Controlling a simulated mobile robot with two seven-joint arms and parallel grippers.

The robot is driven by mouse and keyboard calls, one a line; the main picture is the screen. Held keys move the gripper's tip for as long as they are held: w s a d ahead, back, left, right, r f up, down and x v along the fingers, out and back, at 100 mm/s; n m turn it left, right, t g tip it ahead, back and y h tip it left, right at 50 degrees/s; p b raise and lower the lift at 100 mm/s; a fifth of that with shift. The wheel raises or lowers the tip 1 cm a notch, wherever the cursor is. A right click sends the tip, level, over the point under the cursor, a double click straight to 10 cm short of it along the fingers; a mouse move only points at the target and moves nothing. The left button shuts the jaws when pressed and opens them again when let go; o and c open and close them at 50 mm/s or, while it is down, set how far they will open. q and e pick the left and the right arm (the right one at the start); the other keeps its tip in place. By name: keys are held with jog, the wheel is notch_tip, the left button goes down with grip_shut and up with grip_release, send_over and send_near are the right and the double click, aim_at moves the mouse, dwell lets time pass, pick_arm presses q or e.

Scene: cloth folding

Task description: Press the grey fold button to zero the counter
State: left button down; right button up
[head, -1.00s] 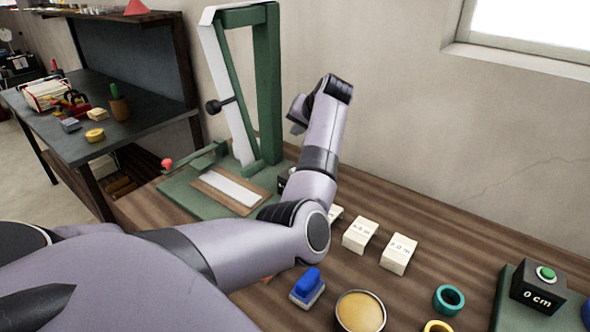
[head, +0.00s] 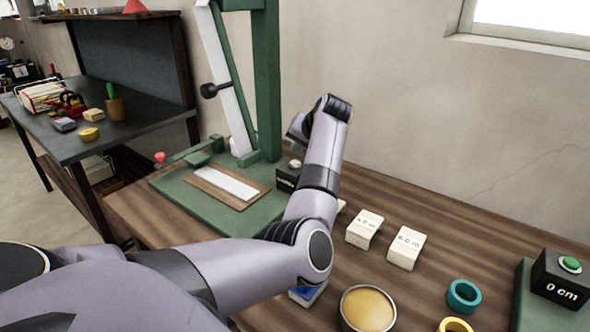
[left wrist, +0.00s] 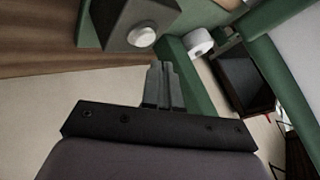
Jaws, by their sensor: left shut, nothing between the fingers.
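The grey fold button (head: 295,163) sits on top of a small dark box (head: 286,178) beside the green folding frame (head: 266,90). The box's lettering is mostly hidden by my left arm. In the left wrist view the round pale button (left wrist: 143,36) shows on its dark box (left wrist: 118,24). My left gripper (left wrist: 160,68) is shut and empty, its fingertips a little below the button in that picture and apparently apart from it. In the head view the fingers are hard to make out at the arm's raised end. My right gripper is not in view.
White labelled blocks (head: 405,248), a round tin (head: 367,309), a teal ring (head: 464,296) and a yellow ring (head: 455,325) lie on the wooden table. A "0 cm" box with a green button (head: 570,264) stands at right. A dark side bench (head: 60,140) is at left.

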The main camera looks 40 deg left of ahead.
pick_arm(q)
jog(key=shift+f, duration=0.45)
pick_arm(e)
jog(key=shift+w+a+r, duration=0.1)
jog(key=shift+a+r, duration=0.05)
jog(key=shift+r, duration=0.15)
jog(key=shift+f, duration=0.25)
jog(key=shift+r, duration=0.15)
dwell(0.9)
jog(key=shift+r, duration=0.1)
pick_arm(q)
jog(key=shift+f, duration=0.35)
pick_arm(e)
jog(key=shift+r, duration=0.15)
pick_arm(q)
jog(key=shift+f, duration=0.55)
dwell(0.7)
jog(key=shift+p, duration=0.3)
jog(key=shift+r+p, duration=0.9)
jog(key=shift+p, duration=0.1)
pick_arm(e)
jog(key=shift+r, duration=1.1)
